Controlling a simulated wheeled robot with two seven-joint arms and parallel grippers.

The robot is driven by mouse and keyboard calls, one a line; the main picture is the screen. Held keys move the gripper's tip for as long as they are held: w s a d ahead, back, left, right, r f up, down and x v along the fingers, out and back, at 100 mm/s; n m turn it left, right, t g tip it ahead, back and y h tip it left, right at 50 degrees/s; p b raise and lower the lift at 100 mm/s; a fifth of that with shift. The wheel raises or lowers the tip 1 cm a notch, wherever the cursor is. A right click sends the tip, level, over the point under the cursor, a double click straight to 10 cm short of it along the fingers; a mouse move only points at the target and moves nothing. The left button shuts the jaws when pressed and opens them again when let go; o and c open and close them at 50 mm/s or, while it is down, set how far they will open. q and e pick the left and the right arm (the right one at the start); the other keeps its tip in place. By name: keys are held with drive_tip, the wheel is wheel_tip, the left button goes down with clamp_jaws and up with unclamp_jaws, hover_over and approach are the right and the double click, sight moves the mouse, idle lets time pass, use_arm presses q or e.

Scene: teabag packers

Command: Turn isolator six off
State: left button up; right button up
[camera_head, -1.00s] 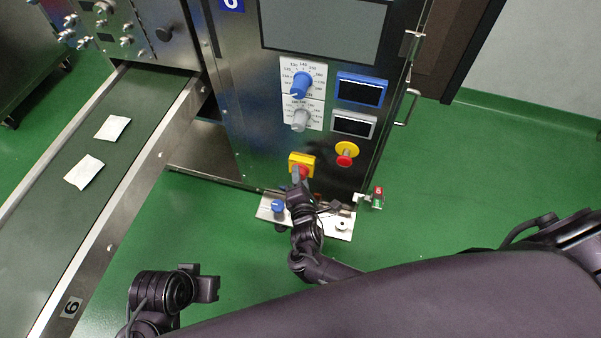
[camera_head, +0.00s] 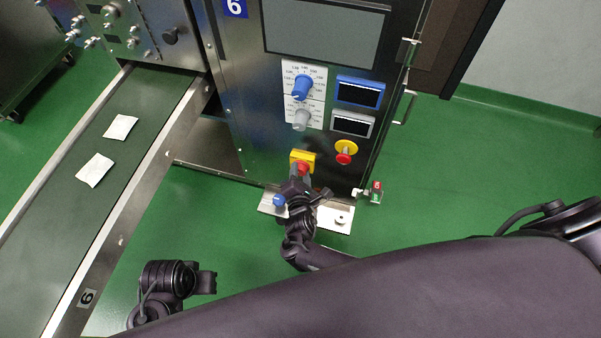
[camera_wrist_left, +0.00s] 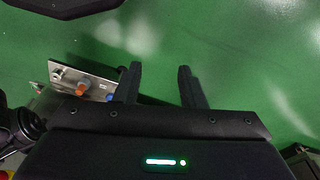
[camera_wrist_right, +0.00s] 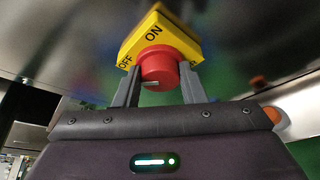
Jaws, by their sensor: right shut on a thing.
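The isolator is a red knob on a yellow plate (camera_head: 303,155) low on the front of the cabinet marked 6. In the right wrist view the red knob (camera_wrist_right: 159,68) sits on the yellow block (camera_wrist_right: 165,36), which reads ON at its top and OFF at its left. My right gripper (camera_wrist_right: 160,92) is shut on the red knob, a finger on either side. In the head view my right gripper (camera_head: 300,178) hides part of the knob. My left gripper (camera_wrist_left: 160,75) is open and empty over the green floor, away from the cabinet.
A metal shelf (camera_head: 334,222) with a blue knob is below. A conveyor (camera_head: 62,215) with two teabag packets runs at left.

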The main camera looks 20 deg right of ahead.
drive_tip(key=o, duration=1)
use_arm(q)
drive_tip(key=shift+r, duration=0.1)
use_arm(e)
drive_tip(key=shift+s, duration=0.2)
use_arm(q)
wheel_tip(320, 180, down, 9)
drive_tip(key=a+p, duration=0.1)
drive_tip(key=p, duration=0.1)
drive_tip(key=shift+s+t+p, duration=0.2)
drive_tip(key=shift+t+p, duration=0.1)
drive_tip(key=shift+p, duration=0.1)
use_arm(e)
drive_tip(key=v, duration=0.7)
drive_tip(key=shift+s, duration=0.15)
use_arm(q)
drive_tip(key=shift+a+r, duration=0.1)
use_arm(e)
drive_tip(key=shift+a, duration=0.1)
